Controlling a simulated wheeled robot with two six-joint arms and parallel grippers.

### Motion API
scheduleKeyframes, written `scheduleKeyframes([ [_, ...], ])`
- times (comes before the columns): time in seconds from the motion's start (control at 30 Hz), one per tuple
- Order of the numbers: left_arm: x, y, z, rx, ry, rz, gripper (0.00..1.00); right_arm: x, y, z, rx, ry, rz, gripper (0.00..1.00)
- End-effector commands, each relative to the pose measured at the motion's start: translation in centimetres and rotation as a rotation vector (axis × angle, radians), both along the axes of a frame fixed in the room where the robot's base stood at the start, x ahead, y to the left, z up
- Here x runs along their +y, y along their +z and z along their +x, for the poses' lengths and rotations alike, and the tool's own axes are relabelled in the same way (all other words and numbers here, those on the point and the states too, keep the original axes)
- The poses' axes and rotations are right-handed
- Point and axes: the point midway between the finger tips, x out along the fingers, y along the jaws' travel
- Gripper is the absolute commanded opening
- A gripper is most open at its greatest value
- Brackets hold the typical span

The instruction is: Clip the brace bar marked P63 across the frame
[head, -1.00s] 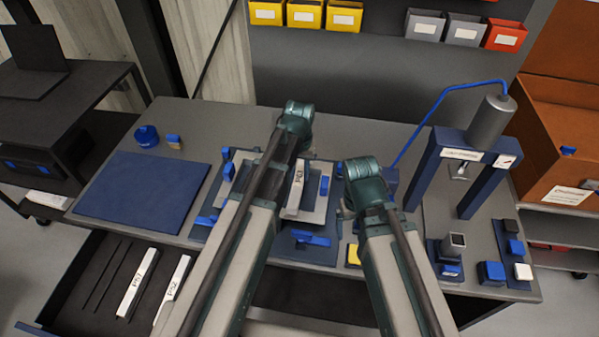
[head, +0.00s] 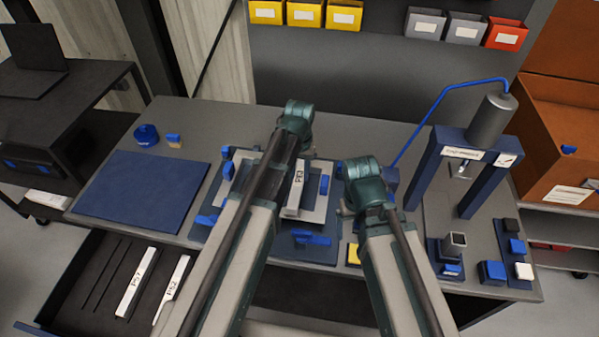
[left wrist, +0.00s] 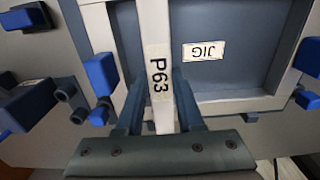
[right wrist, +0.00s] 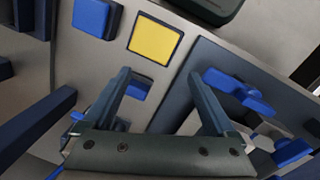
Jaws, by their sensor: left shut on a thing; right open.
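The white brace bar marked P63 (head: 294,200) lies over the grey frame (head: 318,213) on the dark blue jig board (head: 325,252). In the left wrist view, my left gripper (left wrist: 157,82) is shut on the bar (left wrist: 156,35), with a finger on each side near the P63 label. The bar crosses above the frame (left wrist: 235,105); whether it touches cannot be told. Blue clips (left wrist: 101,74) stand around the frame. My right gripper (right wrist: 160,80) is open and empty, near the yellow pad (right wrist: 156,39) and the jig's edge. In the head view my arms hide part of the jig.
An open drawer (head: 70,290) holds two more white bars, P57 (head: 137,282) and one beside it (head: 172,288). A blue mat (head: 142,198) lies clear at the left. A blue press (head: 440,165) stands at the right, with small blue blocks (head: 492,272) in front.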

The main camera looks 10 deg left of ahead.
Motion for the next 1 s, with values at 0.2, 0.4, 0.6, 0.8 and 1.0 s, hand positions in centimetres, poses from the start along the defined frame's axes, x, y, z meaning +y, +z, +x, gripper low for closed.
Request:
scheduleKeyframes([
  [0.2,0.0,-0.6,0.0,0.000,0.000,0.000,0.00,0.0,-0.6,0.0,0.000,0.000,0.000,0.91],
  [0.4,0.0,-1.1,0.0,0.000,0.000,0.000,0.00,0.0,-1.1,0.0,0.000,0.000,0.000,0.91],
  [0.6,0.0,-1.1,0.0,0.000,0.000,0.000,0.00,0.0,-1.1,0.0,0.000,0.000,0.000,0.91],
  [0.8,0.0,-1.1,0.0,0.000,0.000,0.000,0.00,0.0,-1.1,0.0,0.000,0.000,0.000,0.91],
  [1.0,0.0,-1.2,0.0,0.000,0.000,0.000,0.00,0.0,-1.2,0.0,0.000,0.000,0.000,0.91],
])
